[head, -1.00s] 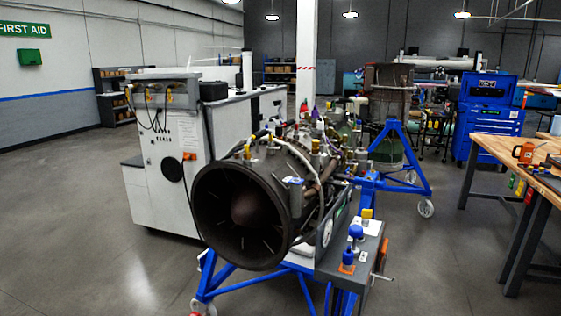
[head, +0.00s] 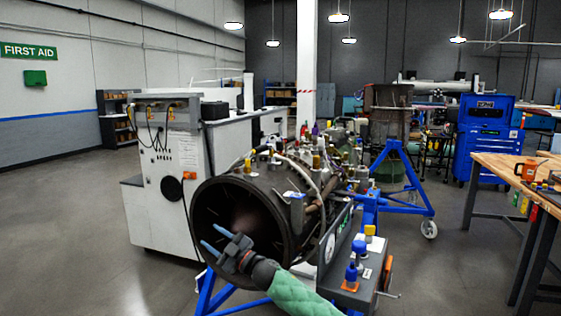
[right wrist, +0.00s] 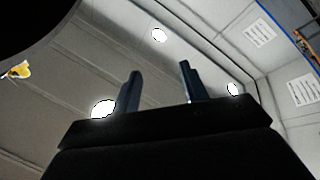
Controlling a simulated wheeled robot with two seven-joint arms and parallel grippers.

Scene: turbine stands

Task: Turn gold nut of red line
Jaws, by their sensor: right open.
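A turbine engine (head: 315,190) lies on a blue wheeled stand (head: 207,298), its dark round intake facing me. Hoses and several gold or yellow fittings (head: 316,161) sit along its top; I cannot tell which is the gold nut of the red line. My right gripper (head: 217,236) is in front of the intake, its two bluish fingers apart and empty, pointing up and left. In the right wrist view the fingers (right wrist: 160,88) are apart with only ceiling and lamps beyond them. My left gripper is not in view.
A grey tray (head: 345,293) with blue and orange items is fixed at the stand's right side. A white console (head: 165,190) stands left of the engine. A wooden workbench (head: 500,172) and blue tool cabinet (head: 484,138) are at right. The floor between is clear.

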